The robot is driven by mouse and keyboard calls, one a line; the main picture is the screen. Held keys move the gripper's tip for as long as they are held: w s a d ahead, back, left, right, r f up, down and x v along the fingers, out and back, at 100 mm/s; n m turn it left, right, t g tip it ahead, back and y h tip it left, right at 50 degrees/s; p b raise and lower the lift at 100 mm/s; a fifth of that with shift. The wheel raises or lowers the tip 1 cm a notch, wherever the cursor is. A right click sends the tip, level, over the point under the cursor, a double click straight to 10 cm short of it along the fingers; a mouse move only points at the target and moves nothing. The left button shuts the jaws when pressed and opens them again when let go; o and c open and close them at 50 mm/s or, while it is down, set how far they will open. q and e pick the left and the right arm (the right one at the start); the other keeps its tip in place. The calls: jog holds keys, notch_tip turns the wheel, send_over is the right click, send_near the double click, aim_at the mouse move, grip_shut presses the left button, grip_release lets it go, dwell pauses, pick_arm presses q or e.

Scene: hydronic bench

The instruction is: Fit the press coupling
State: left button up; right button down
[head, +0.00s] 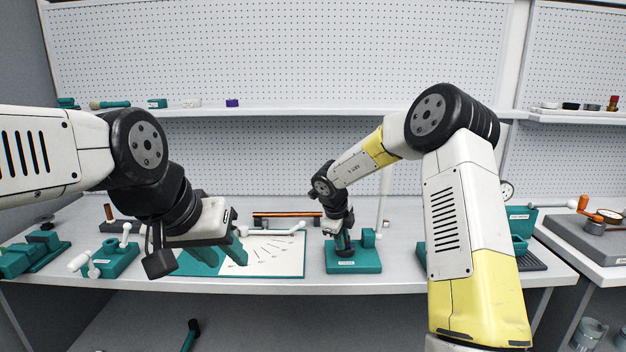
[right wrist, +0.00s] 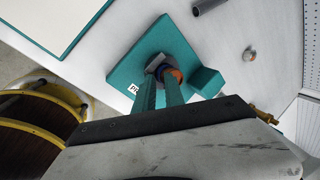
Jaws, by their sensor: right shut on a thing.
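My right gripper (head: 343,250) points down over a teal stand (head: 355,266) on the bench. In the right wrist view its two teal fingers (right wrist: 160,92) are shut on a small grey and copper-coloured piece (right wrist: 173,74), above or at the middle of the teal stand (right wrist: 128,68); I cannot tell whether it is seated. The fingers hide part of the piece. My left gripper (head: 241,244) hangs over a white sheet (head: 270,266). A white handle (head: 285,232) shows just beyond its fingertips; I cannot tell whether they grip it.
A copper pipe (head: 288,214) lies on dark supports at the back. Teal fixtures (head: 115,257) with white handles stand at the left. A gauge (head: 507,190) and a teal fixture (head: 520,243) stand right of my right arm. The shelf (head: 300,112) holds small parts.

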jog(key=shift+f, duration=0.15)
jog(key=c, duration=1.3)
grip_release()
jog(key=shift+c, duration=0.2)
notch_tip(320, 180, up, 25)
jog(key=n+t+y, duration=0.1)
jog(key=n+t, duration=0.5)
jog(key=t, duration=0.2)
jog(key=s+a+r+n+t+y, duration=0.2)
jog(key=s+a+r+n+y, duration=0.1)
jog(key=s+r+n+y, duration=0.25)
jog(key=s+n+g, duration=0.3)
jog(key=s+n, duration=0.6)
jog(key=s, duration=0.6)
jog(key=s+d+f+n+g, duration=0.1)
jog(key=s+d+f, duration=0.1)
jog(key=s, duration=0.3)
jog(key=s+d+f+n+g+h, duration=0.1)
jog(key=s+d+f+g, duration=0.1)
jog(key=s, duration=0.4)
jog(key=s+d+f+n+g+h, duration=0.1)
jog(key=s+d+f+n, duration=0.1)
jog(key=s+d+f, duration=0.2)
jog(key=shift+s+d+f+g, duration=0.25)
jog(key=shift+s+f+g, duration=0.05)
jog(key=shift+s+f, duration=0.5)
